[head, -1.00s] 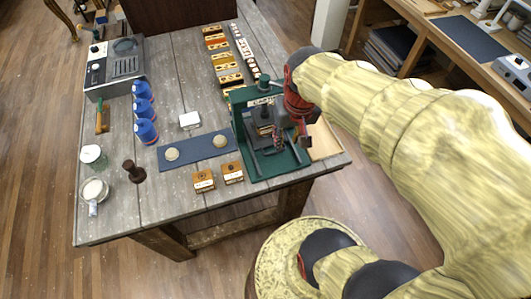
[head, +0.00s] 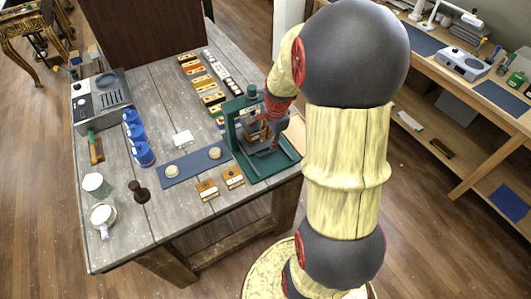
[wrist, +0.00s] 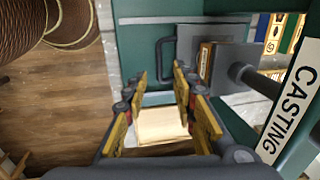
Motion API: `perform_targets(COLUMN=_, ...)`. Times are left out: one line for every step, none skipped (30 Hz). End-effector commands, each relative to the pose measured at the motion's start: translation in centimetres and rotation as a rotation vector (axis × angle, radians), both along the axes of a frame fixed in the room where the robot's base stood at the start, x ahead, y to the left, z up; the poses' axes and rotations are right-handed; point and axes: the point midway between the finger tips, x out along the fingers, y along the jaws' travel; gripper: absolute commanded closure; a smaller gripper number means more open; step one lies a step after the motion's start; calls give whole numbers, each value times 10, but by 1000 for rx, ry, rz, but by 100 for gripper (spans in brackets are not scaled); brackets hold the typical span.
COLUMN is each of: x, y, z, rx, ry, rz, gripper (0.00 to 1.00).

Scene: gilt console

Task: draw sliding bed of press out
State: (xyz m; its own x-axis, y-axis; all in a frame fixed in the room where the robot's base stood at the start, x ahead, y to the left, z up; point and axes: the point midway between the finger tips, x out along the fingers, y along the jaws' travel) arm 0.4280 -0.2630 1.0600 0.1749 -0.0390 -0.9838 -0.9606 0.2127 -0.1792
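The green press (head: 262,165) stands at the table's near right edge. In the wrist view its sliding bed (wrist: 208,45) is a grey plate with a dark bar handle (wrist: 161,62), and the "CASTING" sign (wrist: 292,100) is at the right. My gripper (wrist: 160,82) is open. Its fingertips lie on either side of the handle's line in the wrist view; contact is not visible. In the head view my gripper (head: 268,128) is at the press, with its fingers partly hidden. A pale wooden surface (wrist: 160,126) shows between the fingers; I cannot tell its depth.
A blue mat (head: 190,166) with two round pale pieces and two small wooden blocks (head: 207,190) lie left of the press. Blue bottles (head: 142,153), a grey machine (head: 101,100) and rows of small boxes (head: 203,85) stand farther off. Floor is open near the table's front.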

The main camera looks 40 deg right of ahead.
Motion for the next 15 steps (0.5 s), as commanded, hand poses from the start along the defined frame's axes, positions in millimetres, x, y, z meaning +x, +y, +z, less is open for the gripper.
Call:
perform_targets(x=0, y=1, z=-4, rx=2, ry=2, rz=-6, gripper=73)
perform_targets(x=0, y=1, z=-7, rx=4, ry=2, rz=-7, gripper=73)
perform_targets(x=1, y=1, z=-12, rx=4, ry=3, rz=-6, gripper=73)
perform_targets(x=2, y=1, z=-16, rx=4, ry=4, rz=-6, gripper=73)
perform_targets(x=2, y=0, z=-21, rx=4, ry=3, rz=-5, gripper=73)
perform_targets(x=3, y=0, z=-27, rx=5, ry=4, rz=-4, gripper=73)
perform_targets(x=4, y=0, z=-32, rx=5, ry=4, rz=-4, gripper=73)
perform_targets(x=5, y=0, z=-37, rx=3, ry=3, rz=-4, gripper=73)
perform_targets(x=6, y=0, z=-43, rx=5, ry=4, rz=-3, gripper=73)
perform_targets(x=7, y=0, z=-47, rx=4, ry=3, rz=-3, gripper=73)
perform_targets(x=8, y=-1, z=-51, rx=3, ry=3, rz=-3, gripper=73)
perform_targets(x=9, y=-1, z=-57, rx=3, ry=3, rz=-3, gripper=73)
perform_targets(x=9, y=-1, z=-60, rx=3, ry=3, rz=-3, gripper=73)
perform_targets(x=10, y=-1, z=-63, rx=3, ry=3, rz=-3, gripper=73)
perform_targets(x=11, y=-1, z=-67, rx=3, ry=2, rz=-3, gripper=73)
